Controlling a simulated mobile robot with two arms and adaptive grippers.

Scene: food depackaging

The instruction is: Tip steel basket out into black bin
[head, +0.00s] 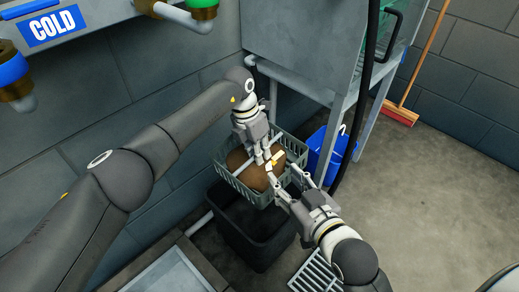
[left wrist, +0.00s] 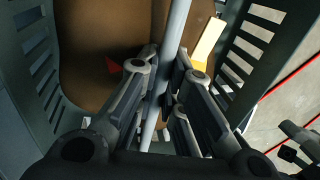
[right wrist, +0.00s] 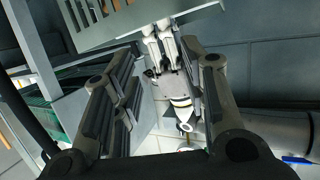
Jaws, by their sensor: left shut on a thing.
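The steel basket (head: 232,184) is grey with slotted walls and hangs above the black bin (head: 240,239) in the head view. Large brown pieces (head: 252,177) and a small yellow piece (head: 278,158) lie in it. The basket walls also show in the left wrist view (left wrist: 290,45). My left gripper (head: 264,156) is shut on the basket's light bar handle (left wrist: 172,50), seen between its fingers. My right gripper (head: 286,180) is at the basket's near right side, fingers apart and empty. The right wrist view shows a slotted wall (right wrist: 115,20) beyond its fingers. The bin's interior is dark.
A blue bucket (head: 325,152) stands behind the basket, beside the leg of a grey metal unit (head: 300,50). A broom (head: 400,112) leans at the back right. A floor grate (head: 316,272) lies right of the bin. The floor at right is clear.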

